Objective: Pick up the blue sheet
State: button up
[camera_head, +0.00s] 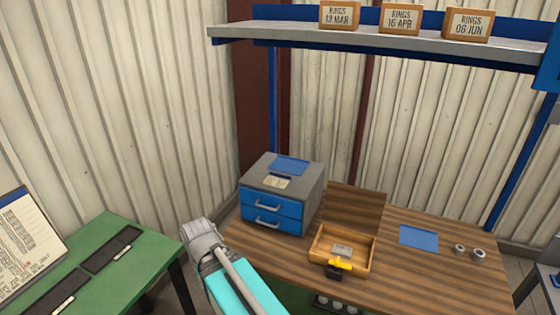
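A flat blue sheet (418,238) lies on the right part of the striped wooden table, left of two small round metal pieces. A second flat blue piece (289,165) lies on top of the grey drawer cabinet, behind a small pale card (276,182). I cannot tell from the picture which of the two the task means. My arm shows at the bottom, left of the table, as a cyan link with a grey joint. I cannot make out my gripper in this view.
The wooden table (440,282) also bears a drawer cabinet (262,210) and an open wooden box (367,255) with a yellow and black item (337,267) at its front. A shelf (400,43) hangs above. A green table (105,265) stands left.

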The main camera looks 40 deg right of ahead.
aim_at(295, 166)
jog(key=u, duration=0.05)
jog(key=i, duration=0.35)
jog(key=z, duration=1.6)
